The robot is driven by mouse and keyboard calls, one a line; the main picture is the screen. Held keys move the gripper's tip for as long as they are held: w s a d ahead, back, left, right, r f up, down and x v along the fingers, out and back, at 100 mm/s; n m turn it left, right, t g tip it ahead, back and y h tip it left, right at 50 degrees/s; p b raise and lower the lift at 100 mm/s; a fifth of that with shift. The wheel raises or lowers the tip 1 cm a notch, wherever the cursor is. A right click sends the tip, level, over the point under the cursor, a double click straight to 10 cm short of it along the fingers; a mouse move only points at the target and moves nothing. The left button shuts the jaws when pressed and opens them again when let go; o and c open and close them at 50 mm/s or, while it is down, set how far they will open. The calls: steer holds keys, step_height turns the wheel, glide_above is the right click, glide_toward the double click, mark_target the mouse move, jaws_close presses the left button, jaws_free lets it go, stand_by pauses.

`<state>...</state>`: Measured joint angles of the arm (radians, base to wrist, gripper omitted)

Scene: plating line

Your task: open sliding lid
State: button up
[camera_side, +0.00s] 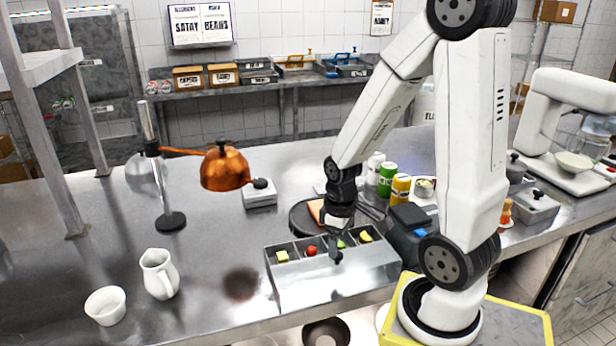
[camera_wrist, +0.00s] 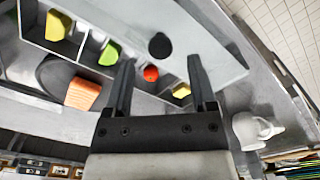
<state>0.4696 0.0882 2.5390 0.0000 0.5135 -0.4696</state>
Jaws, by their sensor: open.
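A long steel topping box (camera_side: 273,270) stands near the counter's front edge in the side view. Its compartments hold a red piece (camera_side: 311,250), yellow pieces (camera_side: 282,256) and a green piece; their tops are exposed. In the wrist view, a flat steel lid (camera_wrist: 208,58) with a round black knob (camera_wrist: 160,46) lies along one side of the compartments. My gripper (camera_side: 336,256) is over the box's middle. In the wrist view its two fingers (camera_wrist: 160,62) are apart, with the red piece showing between them and the knob just beyond their tips. I cannot tell their height above the lid.
A copper heat lamp (camera_side: 224,168) hangs left of the box. A white pitcher (camera_side: 159,274) and white cup (camera_side: 106,306) stand at the left. A dark round pan (camera_side: 302,217) is behind the box; green (camera_side: 387,178) and yellow (camera_side: 400,188) jars stand behind right. The left counter is mostly free.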

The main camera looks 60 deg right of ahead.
steer(key=shift+r, duration=2.55)
steer(key=shift+w, duration=0.1)
steer(key=w+a+f, duration=0.1)
steer(key=a, duration=0.2)
steer(key=w+a+t, duration=0.1)
steer(key=w+a, duration=0.1)
steer(key=a, duration=0.1)
steer(key=w+a+f+t, duration=0.1)
steer(key=w+a, duration=0.1)
steer(key=a, duration=0.2)
steer(key=shift+w+a+f, duration=0.1)
steer(key=shift+w+f, duration=0.1)
steer(key=shift+f, duration=0.15)
steer(key=shift+w+a+f+t, duration=0.15)
steer(key=shift+a+t, duration=0.15)
steer(key=shift+a, duration=0.25)
